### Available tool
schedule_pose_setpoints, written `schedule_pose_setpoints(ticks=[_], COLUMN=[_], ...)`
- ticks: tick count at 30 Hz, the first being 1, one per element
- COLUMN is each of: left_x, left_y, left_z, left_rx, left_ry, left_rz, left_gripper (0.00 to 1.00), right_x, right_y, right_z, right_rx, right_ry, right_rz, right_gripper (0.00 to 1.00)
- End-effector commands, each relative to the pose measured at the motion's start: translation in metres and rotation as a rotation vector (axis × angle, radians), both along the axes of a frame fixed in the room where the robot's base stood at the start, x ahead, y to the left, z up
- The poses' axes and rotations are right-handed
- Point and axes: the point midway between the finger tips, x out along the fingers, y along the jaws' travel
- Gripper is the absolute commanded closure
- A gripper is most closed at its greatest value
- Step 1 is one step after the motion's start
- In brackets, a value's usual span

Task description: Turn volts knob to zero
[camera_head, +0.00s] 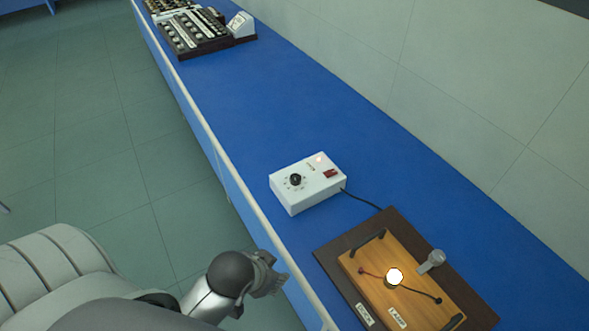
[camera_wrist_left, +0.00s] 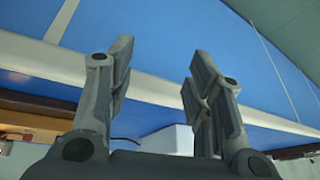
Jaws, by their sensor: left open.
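The volts knob (camera_head: 295,179) is a small black knob on top of a white control box (camera_head: 310,199) on the blue bench. The box also has a red switch (camera_head: 331,174) and a lit pinkish indicator (camera_head: 320,158). My left gripper (camera_head: 275,272) is in front of the bench's near edge, apart from the box and nearer to me. In the left wrist view its two fingers (camera_wrist_left: 158,85) are spread with nothing between them. Part of a white box (camera_wrist_left: 170,141) shows low behind the fingers; the knob is not visible there. My right gripper is not in view.
A wooden lamp board (camera_head: 372,262) with a glowing lamp (camera_head: 395,276) sits on a dark base, joined to the box by a black cable (camera_head: 362,199). A dark rack of small items (camera_head: 195,35) stands at the far end. The blue bench top (camera_head: 270,110) between is clear.

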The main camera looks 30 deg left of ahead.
Motion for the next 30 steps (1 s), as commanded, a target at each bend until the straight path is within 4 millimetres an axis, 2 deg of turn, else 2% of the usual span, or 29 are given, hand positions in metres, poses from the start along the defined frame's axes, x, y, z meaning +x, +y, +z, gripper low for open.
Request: schedule_pose_setpoints(ticks=[1, 3, 5, 8, 11, 15, 18, 21, 24, 27, 30], left_x=[0.015, 0.048, 0.071, 0.111, 0.15, 0.199, 0.223, 0.236, 0.24, 0.235, 0.226], left_y=[0.002, 0.005, 0.006, 0.005, -0.001, -0.019, -0.042, -0.07, -0.102, -0.136, -0.169], left_z=[0.031, 0.042, 0.054, 0.079, 0.113, 0.175, 0.221, 0.264, 0.298, 0.323, 0.336], left_rx=[0.02, 0.069, 0.103, 0.167, 0.243, 0.37, 0.467, 0.568, 0.67, 0.773, 0.878], left_ry=[-0.072, -0.191, -0.279, -0.437, -0.616, -0.898, -1.099, -1.293, -1.472, -1.636, -1.778], left_rz=[-0.011, -0.039, -0.062, -0.112, -0.176, -0.303, -0.415, -0.546, -0.694, -0.863, -1.055], left_gripper=[0.52, 0.52, 0.52, 0.52, 0.52, 0.52, 0.52, 0.52, 0.52, 0.52, 0.52], right_x=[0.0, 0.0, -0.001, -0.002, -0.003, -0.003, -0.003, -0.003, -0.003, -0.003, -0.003], right_y=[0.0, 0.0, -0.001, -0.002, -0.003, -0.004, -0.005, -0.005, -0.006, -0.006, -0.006], right_z=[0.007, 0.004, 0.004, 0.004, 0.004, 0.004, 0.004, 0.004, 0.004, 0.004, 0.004], right_rx=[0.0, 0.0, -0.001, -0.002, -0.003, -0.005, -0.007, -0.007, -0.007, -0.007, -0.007], right_ry=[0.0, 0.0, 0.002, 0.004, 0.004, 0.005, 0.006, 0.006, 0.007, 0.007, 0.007], right_rz=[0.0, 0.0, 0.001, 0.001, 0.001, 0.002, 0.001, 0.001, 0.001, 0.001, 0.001], right_gripper=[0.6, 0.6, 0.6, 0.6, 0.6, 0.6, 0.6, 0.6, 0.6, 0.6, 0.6])
